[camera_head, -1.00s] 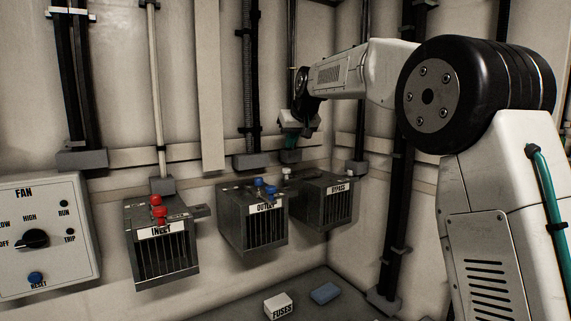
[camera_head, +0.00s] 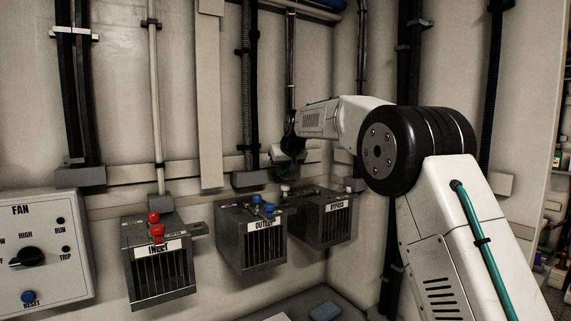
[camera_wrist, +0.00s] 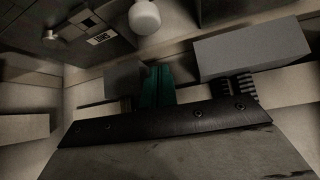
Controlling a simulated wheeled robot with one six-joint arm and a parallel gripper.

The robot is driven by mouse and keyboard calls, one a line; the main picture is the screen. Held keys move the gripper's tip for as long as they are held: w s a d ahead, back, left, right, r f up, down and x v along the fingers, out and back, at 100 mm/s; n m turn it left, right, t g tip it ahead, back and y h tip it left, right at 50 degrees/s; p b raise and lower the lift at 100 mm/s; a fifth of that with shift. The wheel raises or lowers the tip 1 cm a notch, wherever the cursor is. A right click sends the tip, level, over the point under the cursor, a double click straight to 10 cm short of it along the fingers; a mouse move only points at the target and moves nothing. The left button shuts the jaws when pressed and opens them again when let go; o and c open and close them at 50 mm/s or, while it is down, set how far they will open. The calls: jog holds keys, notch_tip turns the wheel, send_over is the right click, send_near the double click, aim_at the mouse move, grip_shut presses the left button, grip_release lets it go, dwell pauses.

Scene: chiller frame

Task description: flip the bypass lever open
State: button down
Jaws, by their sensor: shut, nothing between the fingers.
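The bypass box (camera_head: 325,225) is a dark grey slatted box labelled BYPASS, the rightmost of the row on the back wall. The white knob (camera_head: 284,189) of its lever shows at the box's top left. In the wrist view a white rounded knob (camera_wrist: 145,17) hangs at the top, beside a dark box. My gripper (camera_head: 284,170) points down just above the knob, apart from it as far as I can tell. In the wrist view its teal fingers (camera_wrist: 157,86) are together with nothing between them. The lever's arm is mostly hidden.
The outlet box (camera_head: 250,240) with blue knobs stands close on the left. The inlet box (camera_head: 160,275) with red knobs is further left, then the fan panel (camera_head: 40,245). Conduits run down the wall behind my gripper, with grey blocks at their ends.

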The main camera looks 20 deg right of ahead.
jog(key=shift+s+d+f, duration=0.1)
jog(key=shift+s+f, duration=0.35)
jog(key=shift+f, duration=0.3)
jog(key=shift+s+f, duration=0.45)
jog(key=shift+f, duration=0.3)
jog(key=shift+s, duration=0.1)
